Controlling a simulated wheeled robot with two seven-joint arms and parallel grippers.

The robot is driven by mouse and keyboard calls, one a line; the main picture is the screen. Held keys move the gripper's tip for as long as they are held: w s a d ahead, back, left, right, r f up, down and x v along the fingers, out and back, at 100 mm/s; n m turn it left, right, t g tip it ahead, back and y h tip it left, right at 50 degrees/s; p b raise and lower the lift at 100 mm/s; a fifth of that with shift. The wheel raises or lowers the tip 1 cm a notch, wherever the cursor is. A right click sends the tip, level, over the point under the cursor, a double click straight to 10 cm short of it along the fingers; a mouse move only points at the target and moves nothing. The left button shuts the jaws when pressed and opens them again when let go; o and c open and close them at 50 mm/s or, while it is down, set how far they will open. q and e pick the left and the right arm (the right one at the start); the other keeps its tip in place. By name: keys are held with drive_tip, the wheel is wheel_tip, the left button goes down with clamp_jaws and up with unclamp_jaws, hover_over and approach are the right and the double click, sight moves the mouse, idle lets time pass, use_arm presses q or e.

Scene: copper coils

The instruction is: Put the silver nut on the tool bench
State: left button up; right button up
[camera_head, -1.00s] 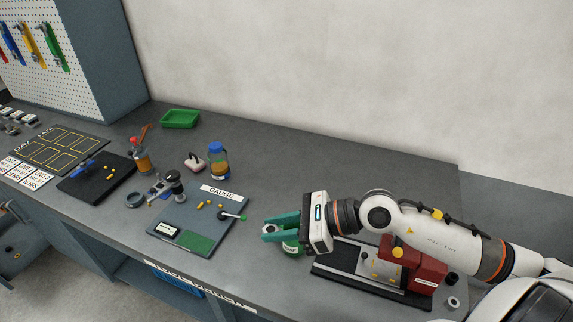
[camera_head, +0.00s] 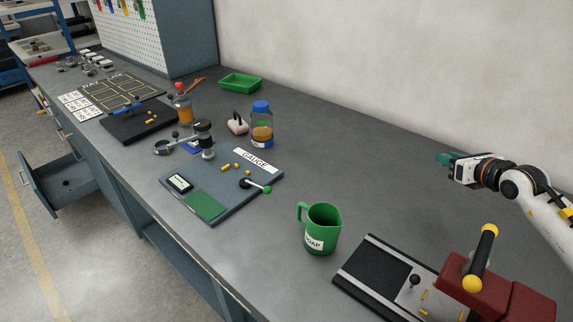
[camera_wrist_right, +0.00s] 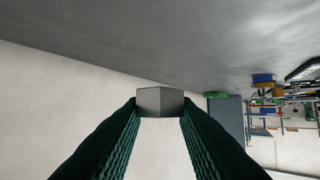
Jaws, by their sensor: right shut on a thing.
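My right gripper (camera_head: 446,160) is at the right of the head view, above the back part of the grey bench top (camera_head: 350,165) near the wall. In the right wrist view its green fingers (camera_wrist_right: 160,110) are closed on a grey, faceted block-like piece, which looks like the silver nut (camera_wrist_right: 160,101). The nut is held at the fingertips; in the head view I cannot make it out. My left gripper is not in view. A pegboard with hanging tools (camera_head: 140,45) stands at the far left end of the bench.
A green mug (camera_head: 322,230) stands mid-bench. The gauge board (camera_head: 222,190), a blue-capped jar (camera_head: 262,128) and a green tray (camera_head: 240,84) lie to its left. A red-bodied fixture (camera_head: 490,290) is at the front right. A drawer (camera_head: 65,182) stands open. The bench's back right is clear.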

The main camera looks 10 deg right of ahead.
hover_over(436, 196)
wheel_tip(436, 196, down, 6)
drive_tip(key=shift+d+f, duration=0.1)
drive_tip(key=shift+f, duration=1.95)
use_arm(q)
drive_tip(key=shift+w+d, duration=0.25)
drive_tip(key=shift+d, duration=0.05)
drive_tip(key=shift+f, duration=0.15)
use_arm(e)
drive_tip(key=shift+f, duration=0.1)
drive_tip(key=o, duration=1)
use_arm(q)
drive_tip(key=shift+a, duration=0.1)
